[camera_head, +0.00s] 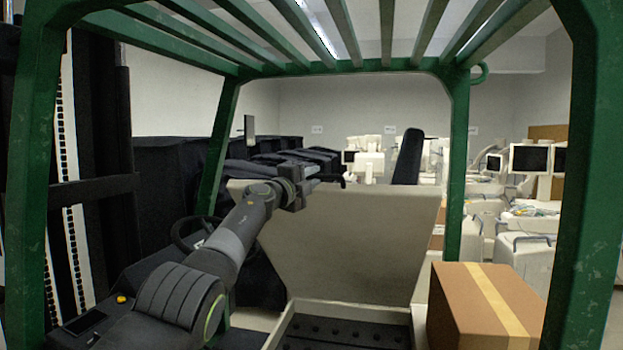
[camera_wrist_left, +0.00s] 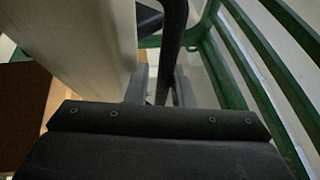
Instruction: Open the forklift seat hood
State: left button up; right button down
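The seat hood (camera_head: 345,240) is a beige panel standing tilted up, with the open compartment (camera_head: 345,330) below it. The black seat back (camera_head: 408,157) shows behind its top edge. My left arm reaches across to the hood's upper edge, where my left gripper (camera_head: 322,182) is beside a small dark handle. In the left wrist view the gripper's narrowly spaced fingers (camera_wrist_left: 160,90) straddle a black bar (camera_wrist_left: 172,40) and look shut on it; exact contact is hard to see. The pale hood (camera_wrist_left: 95,50) is left of the bar. My right gripper is not in view.
Green frame posts (camera_head: 458,170) and overhead bars surround the work area. A taped cardboard box (camera_head: 485,305) is right of the compartment. A steering wheel (camera_head: 190,235) is left, partly behind my arm. White equipment and dark covered carts stand behind.

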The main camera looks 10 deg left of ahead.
pick_arm(q)
jog(key=shift+o, duration=1.1)
jog(key=shift+s, duration=0.1)
jog(key=shift+f+b, duration=0.2)
jog(key=shift+b, duration=0.25)
jog(key=b+v, duration=1.7)
jog(key=b, duration=1.2)
jog(key=shift+s+r, duration=0.2)
jog(key=shift+r, duration=0.1)
